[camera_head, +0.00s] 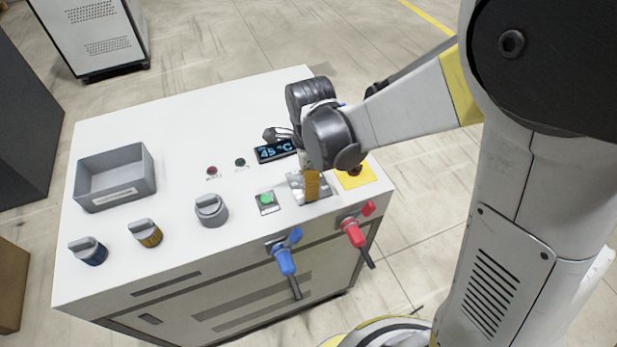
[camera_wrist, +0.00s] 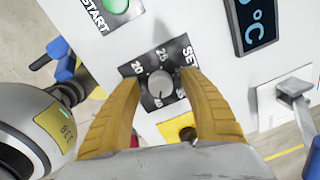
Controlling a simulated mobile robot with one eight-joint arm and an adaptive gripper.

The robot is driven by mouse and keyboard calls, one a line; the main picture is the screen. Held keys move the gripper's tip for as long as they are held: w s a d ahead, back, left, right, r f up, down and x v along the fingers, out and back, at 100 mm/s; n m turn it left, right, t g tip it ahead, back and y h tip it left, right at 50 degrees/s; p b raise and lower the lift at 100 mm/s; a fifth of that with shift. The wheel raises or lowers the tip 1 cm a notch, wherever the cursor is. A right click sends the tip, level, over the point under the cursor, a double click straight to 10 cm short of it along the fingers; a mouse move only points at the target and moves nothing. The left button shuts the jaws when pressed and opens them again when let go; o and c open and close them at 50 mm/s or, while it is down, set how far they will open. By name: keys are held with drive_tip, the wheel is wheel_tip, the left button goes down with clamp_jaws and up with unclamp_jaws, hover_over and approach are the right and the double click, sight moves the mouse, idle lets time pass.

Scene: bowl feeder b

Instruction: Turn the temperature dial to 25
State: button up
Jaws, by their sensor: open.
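The temperature dial (camera_wrist: 160,82) is a round grey knob on a dark plate with printed numbers, including 20 and 25, and the word SET. My gripper (camera_wrist: 161,80) is open, with one yellow-orange finger on each side of the knob. I cannot tell whether the fingers touch it. In the head view, my gripper (camera_head: 312,186) points down at the dial's plate (camera_head: 294,187) and mostly hides the knob. Part of this display (camera_wrist: 256,22) also shows in the wrist view.
A green START button (camera_head: 266,199) is left of the dial. A yellow plate (camera_head: 355,178) is to its right. Blue (camera_head: 285,260) and red (camera_head: 354,234) handles stick out from the front. Several knobs and a grey bin (camera_head: 116,180) are farther left on the white cabinet top.

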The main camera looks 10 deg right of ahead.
clamp_jaws()
